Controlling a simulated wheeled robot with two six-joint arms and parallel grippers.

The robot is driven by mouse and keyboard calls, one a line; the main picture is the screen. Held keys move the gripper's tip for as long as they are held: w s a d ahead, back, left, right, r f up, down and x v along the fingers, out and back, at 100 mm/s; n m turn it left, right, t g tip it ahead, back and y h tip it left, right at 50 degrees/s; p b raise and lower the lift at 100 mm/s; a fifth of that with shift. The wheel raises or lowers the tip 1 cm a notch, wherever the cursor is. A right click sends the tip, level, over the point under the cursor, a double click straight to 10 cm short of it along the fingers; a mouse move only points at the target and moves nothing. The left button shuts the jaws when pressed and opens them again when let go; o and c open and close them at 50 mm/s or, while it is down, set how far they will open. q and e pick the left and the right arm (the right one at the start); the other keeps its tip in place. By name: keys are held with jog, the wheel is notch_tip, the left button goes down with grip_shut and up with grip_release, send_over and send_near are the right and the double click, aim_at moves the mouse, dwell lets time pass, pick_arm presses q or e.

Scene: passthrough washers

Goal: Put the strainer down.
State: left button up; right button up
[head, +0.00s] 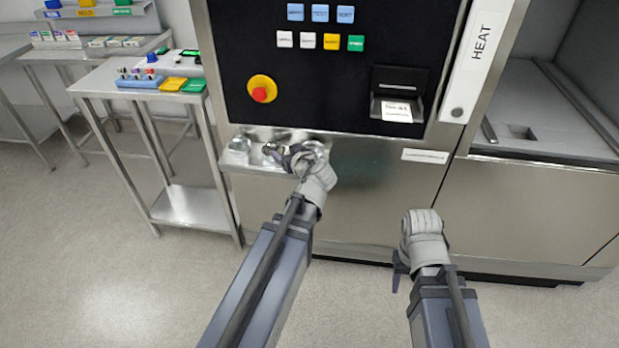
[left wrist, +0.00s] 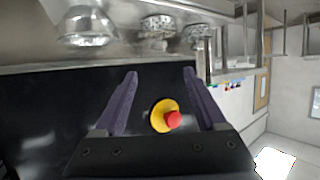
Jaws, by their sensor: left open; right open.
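Three small round metal pieces stand in a row on a narrow steel ledge below the black panel. The middle piece (left wrist: 158,23) looks perforated like a strainer; the left wrist view also shows a smooth, shiny metal piece (left wrist: 85,26) and a further metal piece (left wrist: 196,32). In the head view the leftmost piece (head: 237,149) is clear, while my left gripper (head: 286,153) partly covers the others. My left gripper is open, with nothing between its fingers (left wrist: 160,74) in the left wrist view. My right gripper (head: 398,272) is open and hangs low in front of the machine, away from the ledge.
The black panel (head: 235,55) has a red and yellow stop button (head: 262,89), several labelled buttons and a printer slot (head: 397,95). A steel side table (head: 108,80) with coloured items stands left of the machine. An open steel bay (head: 550,120) lies at the right.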

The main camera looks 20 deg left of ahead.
pick_arm(q)
jog(key=s+d+f+m+g+h, duration=0.3)
jog(key=s+d, duration=0.3)
jog(key=d, duration=0.3)
jog(key=s+d+f+m+g+h, duration=0.2)
jog(key=s+d+f+m, duration=0.3)
jog(key=d, duration=0.4)
jog(key=s+d+f+m+g+h, duration=0.3)
jog(key=s+d+f+m+g, duration=0.1)
jog(key=s+d, duration=0.5)
jog(key=shift+d+f+m+h, duration=0.3)
jog(key=shift+d+f+m, duration=0.3)
jog(key=shift+f, duration=0.15)
jog(key=shift+w, duration=0.1)
